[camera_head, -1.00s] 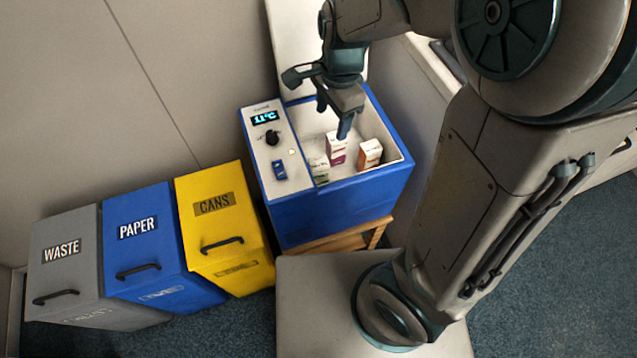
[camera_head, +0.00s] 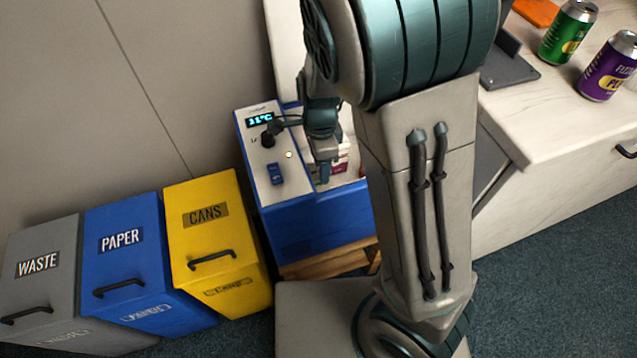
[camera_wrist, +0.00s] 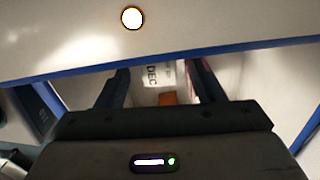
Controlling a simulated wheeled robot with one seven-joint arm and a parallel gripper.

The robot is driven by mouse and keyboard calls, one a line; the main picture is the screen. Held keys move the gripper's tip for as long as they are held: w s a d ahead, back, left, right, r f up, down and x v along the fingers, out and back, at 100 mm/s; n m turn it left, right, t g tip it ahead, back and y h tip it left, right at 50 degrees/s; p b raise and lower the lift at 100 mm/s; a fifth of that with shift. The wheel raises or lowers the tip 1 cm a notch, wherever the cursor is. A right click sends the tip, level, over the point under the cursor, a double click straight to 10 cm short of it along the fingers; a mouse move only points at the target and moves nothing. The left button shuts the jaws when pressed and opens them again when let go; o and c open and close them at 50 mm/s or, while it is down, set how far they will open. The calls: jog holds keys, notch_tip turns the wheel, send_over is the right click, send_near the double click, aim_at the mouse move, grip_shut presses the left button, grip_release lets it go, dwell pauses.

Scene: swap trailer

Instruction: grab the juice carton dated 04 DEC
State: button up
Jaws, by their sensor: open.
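An open blue cooler (camera_head: 330,225) holds the juice cartons. In the wrist view, a white carton top printed with "DEC" (camera_wrist: 152,76) shows between my fingers, with an orange patch below it; the day number cannot be read. My gripper (camera_wrist: 160,72) is open, its two fingers on either side of that carton top; whether they touch it cannot be told. In the head view, my gripper (camera_head: 322,176) points down into the cooler, next to a white and magenta carton (camera_head: 341,162). The other cartons are hidden by my arm there.
The cooler's control panel (camera_head: 268,160) reads 11°C and has a knob and a lit button. Yellow cans (camera_head: 215,250), blue paper (camera_head: 150,260) and grey waste bins (camera_head: 60,290) stand left. A counter (camera_head: 560,130) with a green can (camera_head: 567,35) and purple can (camera_head: 608,70) is right.

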notch_tip(320, 180, down, 5)
jog(key=b, duration=0.2)
jog(key=shift+a+f+b, duration=0.1)
jog(key=shift+f+b, duration=0.05)
jog(key=shift+b, duration=0.2)
jog(key=c, duration=1.2)
jog(key=shift+r, duration=0.2)
